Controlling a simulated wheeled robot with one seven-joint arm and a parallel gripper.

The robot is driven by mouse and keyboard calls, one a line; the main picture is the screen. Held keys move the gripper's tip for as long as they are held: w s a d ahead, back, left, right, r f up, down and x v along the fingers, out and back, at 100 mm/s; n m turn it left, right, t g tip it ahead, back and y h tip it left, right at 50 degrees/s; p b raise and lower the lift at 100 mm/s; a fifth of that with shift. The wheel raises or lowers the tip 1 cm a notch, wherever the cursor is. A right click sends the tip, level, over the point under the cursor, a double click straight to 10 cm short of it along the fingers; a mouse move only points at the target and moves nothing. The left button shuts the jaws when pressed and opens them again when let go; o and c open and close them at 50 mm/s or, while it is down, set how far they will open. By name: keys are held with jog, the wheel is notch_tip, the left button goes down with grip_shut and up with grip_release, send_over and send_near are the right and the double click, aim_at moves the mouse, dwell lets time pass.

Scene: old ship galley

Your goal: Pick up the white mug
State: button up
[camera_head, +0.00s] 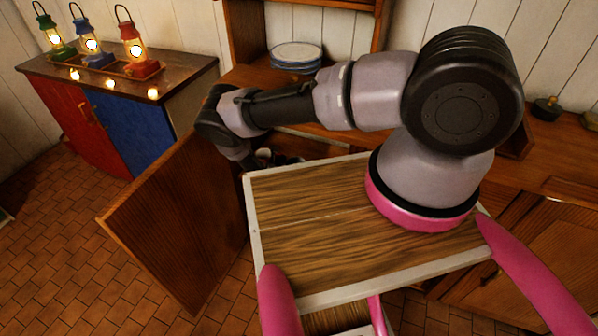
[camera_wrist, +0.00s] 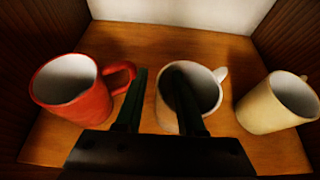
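The white mug (camera_wrist: 166,117) stands upright in the middle of the wooden shelf in the wrist view, its handle toward the back right. My gripper (camera_wrist: 160,72) is open at the mug. Its right finger overlaps the mug's opening and its left finger is outside, left of the mug, so the mug's left wall shows between them. I cannot tell how deep the right finger reaches or whether either finger touches the mug. In the head view my arm reaches into the cabinet, and the mug cannot be made out clearly there.
A red mug (camera_wrist: 75,90) stands left, its handle near my left finger. A cream mug (camera_wrist: 272,105) stands right. Dark cabinet walls flank the shelf. In the head view, an open cabinet door (camera_head: 175,220) stands left of my arm. Plates (camera_head: 296,55) sit on the counter above.

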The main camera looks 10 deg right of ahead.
grip_shut()
dwell(1.2)
